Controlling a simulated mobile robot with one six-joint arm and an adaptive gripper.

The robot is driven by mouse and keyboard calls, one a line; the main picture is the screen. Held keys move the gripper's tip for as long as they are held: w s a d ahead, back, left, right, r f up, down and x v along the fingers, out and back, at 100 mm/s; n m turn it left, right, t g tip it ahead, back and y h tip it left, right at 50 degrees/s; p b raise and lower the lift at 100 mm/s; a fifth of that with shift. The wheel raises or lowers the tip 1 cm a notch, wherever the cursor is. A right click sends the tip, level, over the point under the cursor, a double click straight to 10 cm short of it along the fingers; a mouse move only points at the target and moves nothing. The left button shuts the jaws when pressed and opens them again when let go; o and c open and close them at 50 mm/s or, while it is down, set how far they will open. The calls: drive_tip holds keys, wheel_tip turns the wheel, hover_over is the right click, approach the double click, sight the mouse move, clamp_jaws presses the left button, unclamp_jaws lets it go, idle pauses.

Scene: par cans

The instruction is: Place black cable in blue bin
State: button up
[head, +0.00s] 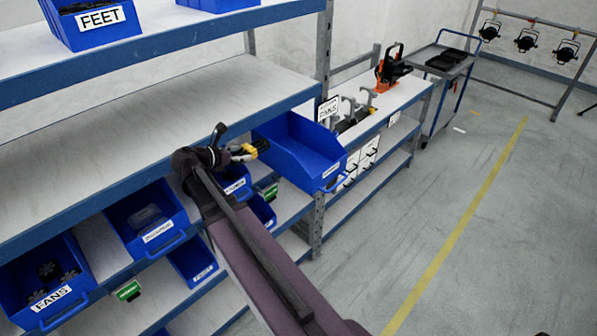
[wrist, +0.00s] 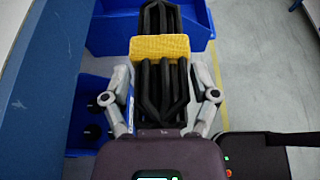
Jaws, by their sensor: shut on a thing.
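My gripper (head: 232,153) is shut on a black cable (wrist: 162,92), which is a folded bundle with a yellow wrap (wrist: 160,47) around it. In the wrist view the bundle lies between the two grey fingers (wrist: 161,100), with its far loop beyond the wrap. In the head view only a small yellow and black end of the cable shows. A blue bin (head: 300,155) juts out at the end of the shelf, just right of the gripper. Its visible inside looks empty. In the wrist view the blue bin (wrist: 103,35) lies beyond the cable, which hides part of it.
Smaller blue bins, one labelled FANS (head: 45,285), sit on the lower shelf left of my arm. A bin labelled FEET (head: 95,25) stands on the top shelf. A grey upright (head: 322,60) rises behind the blue bin. The floor (head: 490,230) at right is clear.

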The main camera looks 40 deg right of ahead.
wheel_tip(320, 180, down, 10)
drive_tip(key=b, duration=0.8)
drive_tip(key=shift+b, duration=0.4)
drive_tip(key=shift+s, duration=0.1)
